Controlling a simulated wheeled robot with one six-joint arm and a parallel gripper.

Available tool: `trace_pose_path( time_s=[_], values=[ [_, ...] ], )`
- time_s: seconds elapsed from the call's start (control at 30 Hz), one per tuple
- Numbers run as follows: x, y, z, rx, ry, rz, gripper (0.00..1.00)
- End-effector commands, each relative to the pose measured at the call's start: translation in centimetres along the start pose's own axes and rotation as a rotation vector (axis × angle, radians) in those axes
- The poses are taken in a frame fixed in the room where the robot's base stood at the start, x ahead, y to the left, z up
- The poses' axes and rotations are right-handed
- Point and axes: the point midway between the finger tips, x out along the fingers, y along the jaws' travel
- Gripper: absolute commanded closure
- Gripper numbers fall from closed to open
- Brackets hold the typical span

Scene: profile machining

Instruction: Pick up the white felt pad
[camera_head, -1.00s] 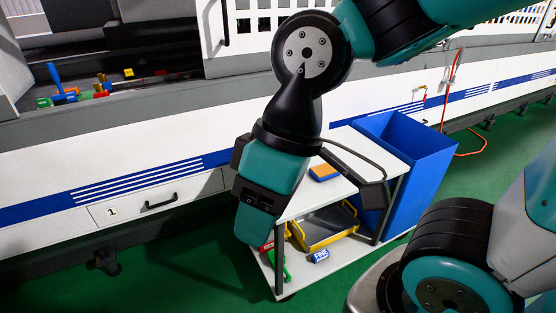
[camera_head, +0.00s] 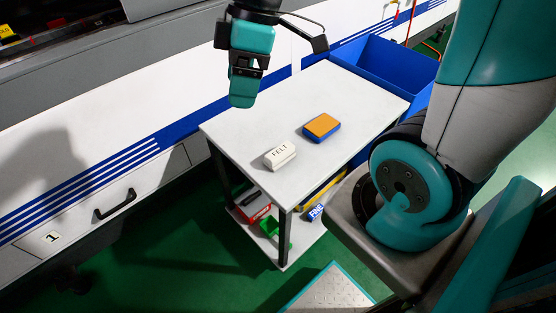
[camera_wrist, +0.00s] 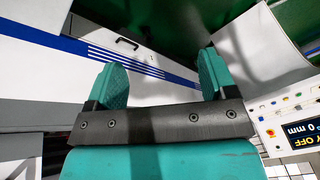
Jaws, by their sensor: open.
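The white felt pad (camera_head: 280,154), marked "FELT", lies on the white top of the small cart (camera_head: 242,131) in the head view, near the cart's front edge. My gripper (camera_head: 242,101) is above the back left part of the cart top, up and to the left of the pad in the picture, and apart from it. In the wrist view my gripper (camera_wrist: 163,82) shows two teal fingers spread wide with nothing between them. The pad does not show in the wrist view.
An orange and blue block (camera_head: 322,128) lies right of the pad. A blue bin (camera_head: 385,62) stands behind the cart. The lower shelf holds a red item (camera_head: 253,207), a green item (camera_head: 275,231) and a yellow tray (camera_head: 322,190). A white machine with a drawer handle (camera_head: 115,205) is at left.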

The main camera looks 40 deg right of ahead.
Motion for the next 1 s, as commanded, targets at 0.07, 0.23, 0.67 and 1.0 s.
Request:
trace_pose_path(
  time_s=[0.07, 0.23, 0.67, 1.0],
  values=[
    [3.0, 5.5, 3.4, -0.106, 0.001, -0.009, 0.22],
    [6.0, 13.2, 10.3, -0.361, 0.021, -0.021, 0.22],
    [10.7, 17.7, 17.0, -0.596, 0.056, -0.025, 0.22],
    [18.2, 17.4, 16.6, -0.596, 0.054, -0.025, 0.22]
  ],
)
